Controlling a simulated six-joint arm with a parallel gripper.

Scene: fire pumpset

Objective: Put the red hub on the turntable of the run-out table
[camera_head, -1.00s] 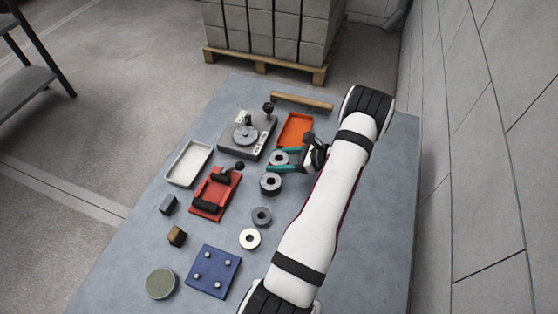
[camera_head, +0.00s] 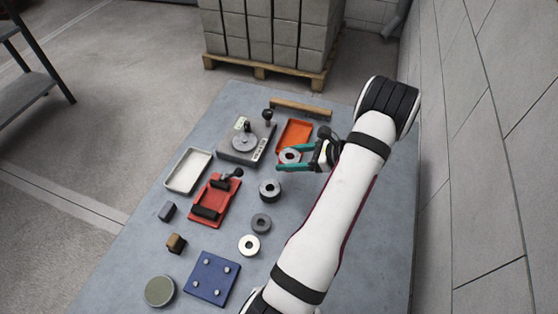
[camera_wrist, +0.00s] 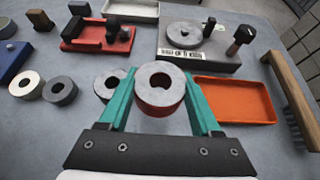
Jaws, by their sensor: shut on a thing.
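The red hub (camera_head: 290,155) is a ring with a grey top, a centre bore and a red side; it also shows in the wrist view (camera_wrist: 158,108). My gripper (camera_head: 285,157) is shut on it, one teal finger on each side, and it appears held above the table. In the wrist view my gripper (camera_wrist: 159,84) holds it roughly level. The run-out table (camera_head: 240,156) is a grey plate with a round turntable (camera_head: 244,143) and a black-knobbed post, left of the hub. The turntable (camera_wrist: 184,34) is empty and lies beyond the hub in the wrist view.
An orange tray (camera_wrist: 238,100) lies right of the hub in the wrist view. Several other rings, like the dark one (camera_head: 269,189), lie nearer the front. A red fixture (camera_head: 215,198), white tray (camera_head: 187,170), blue pegged plate (camera_head: 212,278) and wooden-handled brush (camera_head: 300,107) also lie on the table.

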